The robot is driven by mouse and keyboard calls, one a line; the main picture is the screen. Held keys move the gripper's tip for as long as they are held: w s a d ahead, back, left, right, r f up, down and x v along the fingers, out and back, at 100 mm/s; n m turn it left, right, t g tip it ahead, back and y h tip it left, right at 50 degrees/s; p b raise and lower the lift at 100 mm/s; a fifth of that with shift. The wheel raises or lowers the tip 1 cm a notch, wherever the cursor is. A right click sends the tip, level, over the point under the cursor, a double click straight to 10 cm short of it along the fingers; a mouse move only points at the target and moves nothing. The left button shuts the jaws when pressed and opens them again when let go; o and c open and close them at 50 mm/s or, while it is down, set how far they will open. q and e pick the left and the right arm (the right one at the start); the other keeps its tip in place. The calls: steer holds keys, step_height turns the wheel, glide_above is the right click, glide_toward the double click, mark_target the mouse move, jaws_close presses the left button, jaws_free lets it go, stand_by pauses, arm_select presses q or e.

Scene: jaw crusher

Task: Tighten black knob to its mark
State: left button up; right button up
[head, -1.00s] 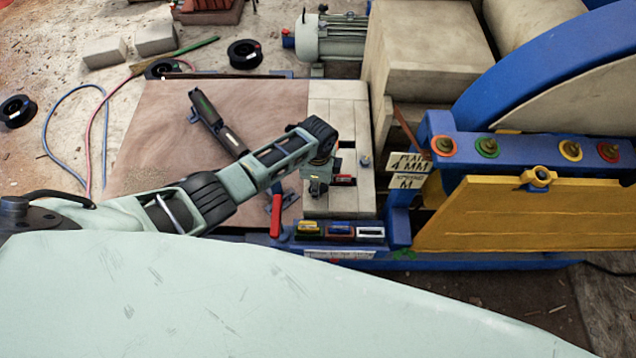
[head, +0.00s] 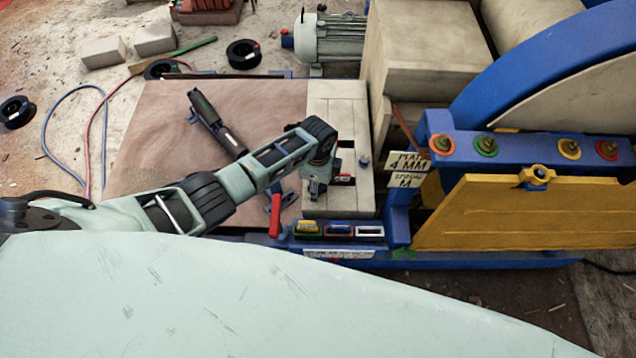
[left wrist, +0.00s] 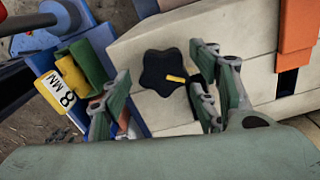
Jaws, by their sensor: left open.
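The black knob (left wrist: 160,74) is star-shaped and lies on a pale block, seen in the left wrist view. A yellow mark (left wrist: 176,78) shows near its right edge. My left gripper (left wrist: 162,70) is open, with one finger to each side of the knob; I see no clear contact. In the head view, my left gripper (head: 317,190) points down over the pale slab (head: 345,120) and hides the knob. My right gripper is out of view.
A red lever (head: 275,215) stands left of the small colored blocks (head: 340,230) at the slab's front. A yellow plate (head: 530,215) and a blue bar with several ringed bolts (head: 530,146) stand to the right. A black-handled tool (head: 215,122) lies behind my arm.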

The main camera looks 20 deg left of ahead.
arm_select(q)
step_height(320, 180, up, 12)
stand_by(0.6)
stand_by(0.5)
